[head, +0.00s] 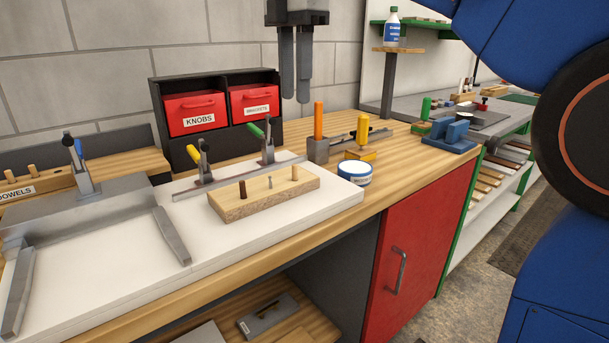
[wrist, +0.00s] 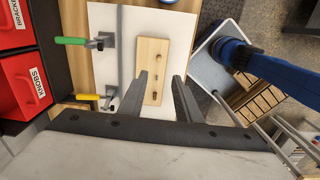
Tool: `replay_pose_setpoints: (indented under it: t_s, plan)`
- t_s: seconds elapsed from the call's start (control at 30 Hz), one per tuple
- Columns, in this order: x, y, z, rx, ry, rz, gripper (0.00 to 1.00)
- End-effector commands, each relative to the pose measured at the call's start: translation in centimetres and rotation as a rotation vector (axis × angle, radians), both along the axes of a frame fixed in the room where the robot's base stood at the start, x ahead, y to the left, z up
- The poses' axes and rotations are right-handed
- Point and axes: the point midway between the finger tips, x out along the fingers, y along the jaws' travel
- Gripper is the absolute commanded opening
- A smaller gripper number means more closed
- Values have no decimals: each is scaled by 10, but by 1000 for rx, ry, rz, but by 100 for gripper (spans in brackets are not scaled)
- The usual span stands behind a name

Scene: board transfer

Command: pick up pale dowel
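The pale dowel (head: 294,173) stands upright at the right end of a wooden block (head: 237,208) on the white board. My gripper (head: 295,98) hangs high above the bench, empty and apart from the block. In the wrist view its fingers (wrist: 161,76) are spread, with the block (wrist: 166,45) showing beyond and between them. What appears to be the pale dowel (wrist: 159,57) is near the block's upper end there.
Toggle clamps with green (head: 255,130) and yellow (head: 192,153) handles stand behind the block. A blue-and-white tin (head: 354,172) and an orange-handled tool (head: 318,122) are to its right. A grey metal fixture (head: 90,215) lies left. Red KNOBS bin (head: 196,112) stands behind.

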Motion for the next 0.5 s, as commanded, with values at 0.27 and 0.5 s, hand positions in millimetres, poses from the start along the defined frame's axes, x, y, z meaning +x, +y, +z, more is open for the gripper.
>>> replay_pose_setpoints:
  t_s: [0.27,0.5]
  plan:
    - [0,5,-18,-4,7,35,31]
    - [0,5,-61,-4,7,34,31]
